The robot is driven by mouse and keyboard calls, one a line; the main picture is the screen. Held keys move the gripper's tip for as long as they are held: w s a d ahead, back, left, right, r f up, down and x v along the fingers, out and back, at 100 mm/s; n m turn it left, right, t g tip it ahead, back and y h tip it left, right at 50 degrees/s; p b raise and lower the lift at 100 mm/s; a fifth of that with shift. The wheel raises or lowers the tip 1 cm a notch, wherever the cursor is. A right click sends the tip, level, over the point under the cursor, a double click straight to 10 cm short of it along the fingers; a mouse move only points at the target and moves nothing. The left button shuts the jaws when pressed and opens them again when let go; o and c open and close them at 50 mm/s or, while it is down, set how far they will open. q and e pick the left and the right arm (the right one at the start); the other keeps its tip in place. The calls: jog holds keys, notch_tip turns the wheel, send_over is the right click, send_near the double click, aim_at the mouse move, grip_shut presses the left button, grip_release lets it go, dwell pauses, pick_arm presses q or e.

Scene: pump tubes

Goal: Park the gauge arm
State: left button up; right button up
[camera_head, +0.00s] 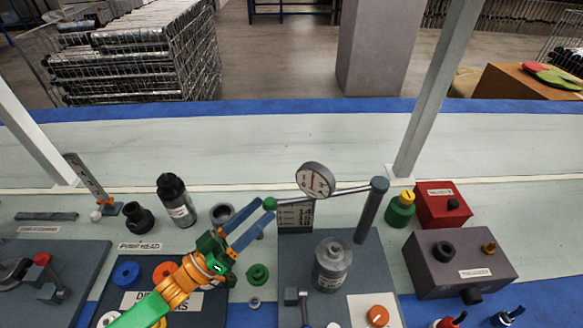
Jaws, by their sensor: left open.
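The gauge arm (345,191) is a thin grey bar reaching left from the top of a dark grey post (371,210). A round dial gauge (315,180) with a white face and red marking sits on it. A green ball knob (270,203) shows at the bar's left end. My left gripper (264,213) has long blue fingers, is open, and reaches up from the lower left with its tips at the knob. I cannot tell whether they touch it. A grey cylinder (333,265) stands below the bar on a dark base plate (300,250). My right gripper is not in view.
A green cylinder with yellow top (401,209), a red box (442,204) and a grey-purple box (460,262) are right. A black bottle (176,200) and black cup (138,217) are left. The table's back is clear.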

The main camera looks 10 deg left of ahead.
pick_arm(q)
jog(key=p+x, duration=0.1)
jog(key=x, duration=0.5)
jog(key=shift+d+r, duration=0.45)
jog(key=shift+r, duration=0.05)
jog(key=shift+s, duration=0.15)
grip_shut()
dwell(0.7)
